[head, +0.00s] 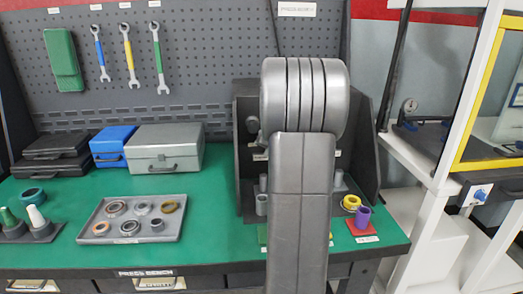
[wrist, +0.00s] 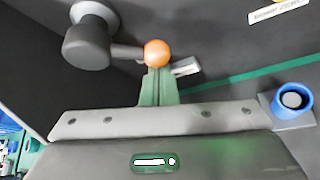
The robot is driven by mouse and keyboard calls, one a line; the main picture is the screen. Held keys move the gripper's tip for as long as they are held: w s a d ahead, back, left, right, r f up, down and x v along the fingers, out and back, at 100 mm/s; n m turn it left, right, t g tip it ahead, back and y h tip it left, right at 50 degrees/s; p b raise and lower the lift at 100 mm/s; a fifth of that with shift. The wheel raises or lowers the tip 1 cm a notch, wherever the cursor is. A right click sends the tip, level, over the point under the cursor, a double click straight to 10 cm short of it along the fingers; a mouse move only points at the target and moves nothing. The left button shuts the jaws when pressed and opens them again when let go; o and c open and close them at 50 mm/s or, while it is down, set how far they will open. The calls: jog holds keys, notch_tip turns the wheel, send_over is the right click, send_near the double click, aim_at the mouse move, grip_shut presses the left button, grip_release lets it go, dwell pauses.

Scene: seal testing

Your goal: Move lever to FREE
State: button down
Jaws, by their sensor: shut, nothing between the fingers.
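The lever shows in the wrist view as a grey round hub (wrist: 88,38) with a short arm ending in an orange ball knob (wrist: 157,53). The arm points to the right in that picture. My gripper (wrist: 157,75) is shut and empty, its greenish fingers together at the picture's middle. The fingertips appear just below the knob and overlap its lower edge; I cannot tell whether they touch it. A small pale plate (wrist: 186,67) lies just right of the knob, its text unreadable. In the head view my own arm hides the gripper and the knob.
A dark housing (head: 362,135) stands around my arm on the green bench (head: 215,215). A blue ring part (wrist: 292,91) is at right in the wrist view. A tray (head: 170,230) of rings, cases (head: 165,147) and a purple cylinder (head: 363,216) stand on the bench.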

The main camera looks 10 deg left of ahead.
jog(key=shift+w+d+r+n+h+p, duration=0.1)
jog(key=shift+d+r+n+h+p, duration=0.3)
jog(key=shift+r, duration=0.25)
jog(key=shift+w+d+r+n+h+p, duration=0.1)
jog(key=shift+d+r+n+h+p, duration=0.2)
jog(key=shift+r, duration=0.4)
jog(key=shift+w+d+r+n+h+p, duration=0.1)
jog(key=shift+d+r+n+h+p, duration=0.2)
jog(key=shift+d+r+n+p, duration=0.25)
jog(key=shift+a+r, duration=0.1)
jog(key=shift+r, duration=0.1)
